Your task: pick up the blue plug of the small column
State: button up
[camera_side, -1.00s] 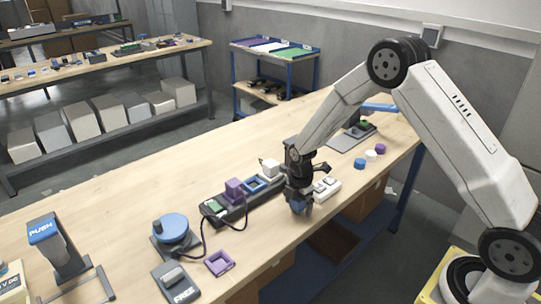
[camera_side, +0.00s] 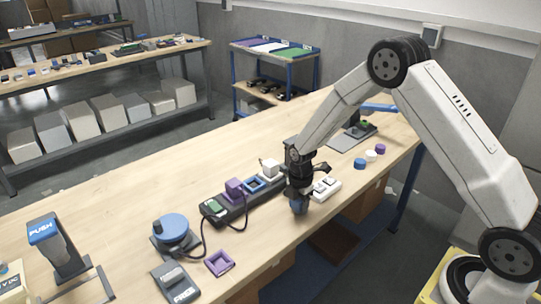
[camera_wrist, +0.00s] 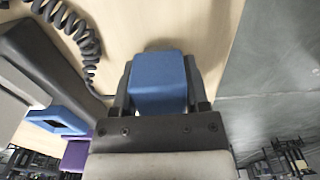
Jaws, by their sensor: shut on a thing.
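My gripper (camera_side: 299,199) is shut on the blue plug (camera_wrist: 158,82), which sits between the two fingers in the wrist view. In the side view the plug (camera_side: 299,206) shows as a small blue shape under the gripper, near the table's front edge. I cannot tell whether it touches the table. A dark strip (camera_side: 233,214) lies to the left of the gripper. It carries a purple block (camera_side: 234,188), an open blue frame (camera_side: 255,183) and a white block (camera_side: 269,168). The blue frame (camera_wrist: 60,119) also shows at left in the wrist view.
A coiled black cable (camera_wrist: 75,28) lies beside the strip. A blue round knob (camera_side: 171,228), a purple frame (camera_side: 220,262) and a PUSH stand (camera_side: 58,246) are at left. A white piece (camera_side: 326,188) is just right of the gripper. Blue, white and purple discs (camera_side: 360,163) lie farther right.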

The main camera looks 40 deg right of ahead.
jog(key=shift+r, duration=0.2)
jog(key=shift+r, duration=0.85)
jog(key=s+a+r, duration=0.1)
jog(key=s+r, duration=1)
jog(key=s, duration=0.3)
jog(key=shift+w+a, duration=0.1)
jog(key=shift+w, duration=0.05)
jog(key=shift+w+a, duration=1)
jog(key=shift+w, duration=5.95)
jog(key=shift+w+a, duration=0.95)
jog(key=shift+w, duration=5.95)
jog(key=shift+f, duration=3.7)
